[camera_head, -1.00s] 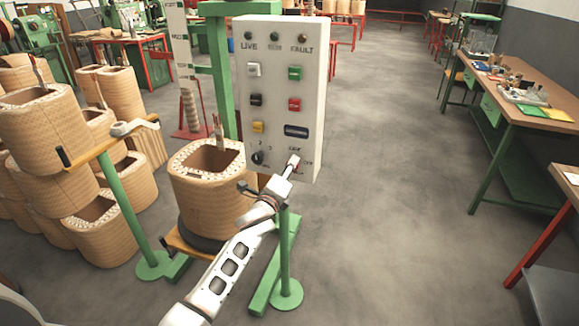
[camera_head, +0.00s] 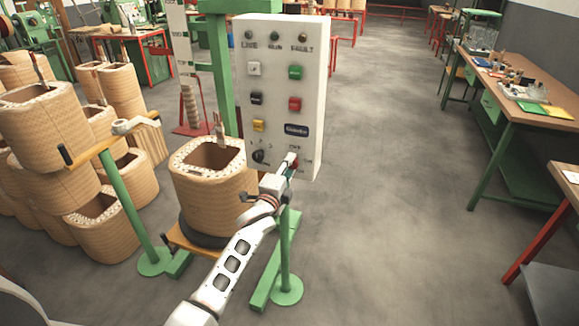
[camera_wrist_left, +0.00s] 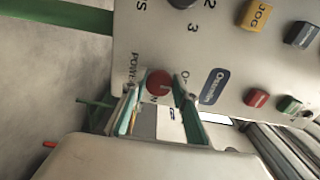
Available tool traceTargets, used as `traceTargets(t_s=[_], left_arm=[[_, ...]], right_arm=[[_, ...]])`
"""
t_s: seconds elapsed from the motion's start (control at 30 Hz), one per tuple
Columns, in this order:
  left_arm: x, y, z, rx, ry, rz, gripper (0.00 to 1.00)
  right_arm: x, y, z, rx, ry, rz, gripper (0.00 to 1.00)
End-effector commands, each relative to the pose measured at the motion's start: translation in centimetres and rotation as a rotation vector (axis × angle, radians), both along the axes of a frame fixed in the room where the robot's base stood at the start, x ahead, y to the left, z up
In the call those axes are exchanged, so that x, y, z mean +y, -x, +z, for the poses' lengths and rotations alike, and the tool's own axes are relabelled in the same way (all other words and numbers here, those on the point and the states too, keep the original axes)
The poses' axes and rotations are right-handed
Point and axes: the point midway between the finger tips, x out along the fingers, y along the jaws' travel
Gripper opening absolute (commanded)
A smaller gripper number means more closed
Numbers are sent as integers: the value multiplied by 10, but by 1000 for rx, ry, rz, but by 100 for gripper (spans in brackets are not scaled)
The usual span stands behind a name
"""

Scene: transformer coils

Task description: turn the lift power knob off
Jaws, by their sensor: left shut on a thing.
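The control box (camera_head: 311,95) is a white upright panel with lamps, coloured push buttons and knobs. The lift power knob is the red round knob (camera_wrist_left: 159,82) by the "POWER" lettering, low on the panel. My left gripper (camera_wrist_left: 158,100) has its two fingers on either side of this knob and is shut on it. In the head view my left gripper (camera_head: 290,166) reaches the panel's lower right and covers most of the knob. How far the knob is turned is hard to tell. My right gripper is not in view.
A dark selector knob (camera_head: 259,157) sits left of the gripper. A wound coil (camera_head: 206,190) stands below the box beside a green post (camera_head: 285,255). More coils (camera_head: 45,130) are stacked at left. A workbench (camera_head: 520,105) stands at right. The floor between is clear.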

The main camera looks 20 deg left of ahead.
Motion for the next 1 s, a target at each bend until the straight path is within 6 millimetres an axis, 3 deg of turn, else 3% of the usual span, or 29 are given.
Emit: traceTargets(t_s=[0.3, 0.33, 0.4, 0.77, 1.0], left_arm=[[0, 0, -1, 1, 4, 0, 7], [0, 0, -1, 1, 4, 0, 34], [0, 0, -1, 1, 3, 0, 44], [0, 2, -1, 1, 1, 0, 44], [1, 30, -2, 2, 0, -1, 44]], right_arm=[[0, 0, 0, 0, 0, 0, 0], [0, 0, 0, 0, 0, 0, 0], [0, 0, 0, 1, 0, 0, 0], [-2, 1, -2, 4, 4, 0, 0], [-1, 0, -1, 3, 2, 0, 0]])
